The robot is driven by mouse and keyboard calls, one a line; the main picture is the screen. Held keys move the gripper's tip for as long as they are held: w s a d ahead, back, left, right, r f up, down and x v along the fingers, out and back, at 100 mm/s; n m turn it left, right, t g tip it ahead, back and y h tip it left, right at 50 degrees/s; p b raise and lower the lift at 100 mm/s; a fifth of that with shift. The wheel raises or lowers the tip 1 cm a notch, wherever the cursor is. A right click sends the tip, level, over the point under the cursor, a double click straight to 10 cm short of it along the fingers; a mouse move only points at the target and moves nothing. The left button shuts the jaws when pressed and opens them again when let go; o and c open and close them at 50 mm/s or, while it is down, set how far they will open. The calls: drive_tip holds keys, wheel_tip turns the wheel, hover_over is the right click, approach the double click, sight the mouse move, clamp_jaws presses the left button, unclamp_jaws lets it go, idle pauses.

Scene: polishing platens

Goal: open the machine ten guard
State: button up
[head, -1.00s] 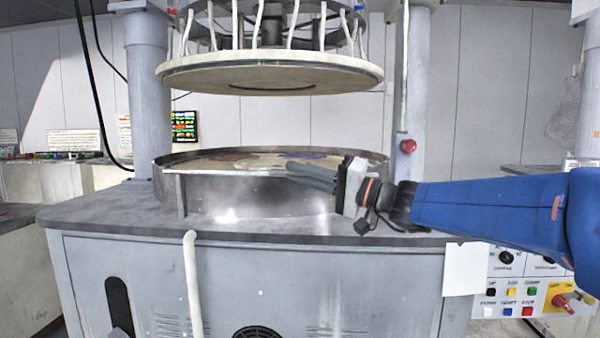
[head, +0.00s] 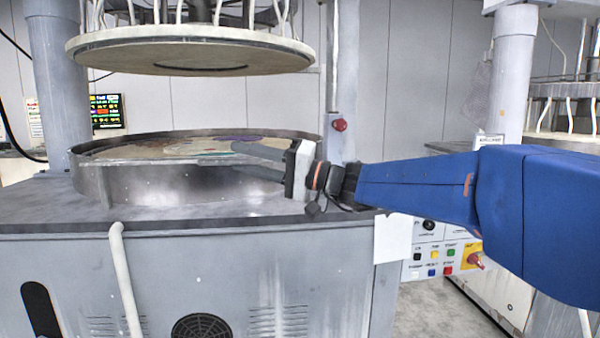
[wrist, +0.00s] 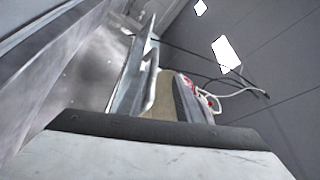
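The guard (head: 150,186) is a low, curved grey metal wall around the front of the round platen (head: 165,150) in the head view. No machine number is readable. My gripper (head: 234,157) is in front of the guard's right part, with two grey fingers pointing left and a gap between them. It looks open, with nothing clearly held. I cannot tell whether the fingers touch the guard, and the gripper hides part of its right side. In the wrist view, a thin metal strip (wrist: 130,75) runs away from the gripper body; I cannot tell whether it is guard or finger.
A large upper disc (head: 190,52) with white hoses hangs above the platen. A column with a red button (head: 340,125) stands behind my gripper. A control panel (head: 440,258) is below my arm. A white hose (head: 126,280) runs down the machine's front.

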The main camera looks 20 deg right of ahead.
drive_tip(key=v, duration=1.3)
drive_tip(key=shift+s+d, duration=0.15)
drive_tip(key=shift+d, duration=0.05)
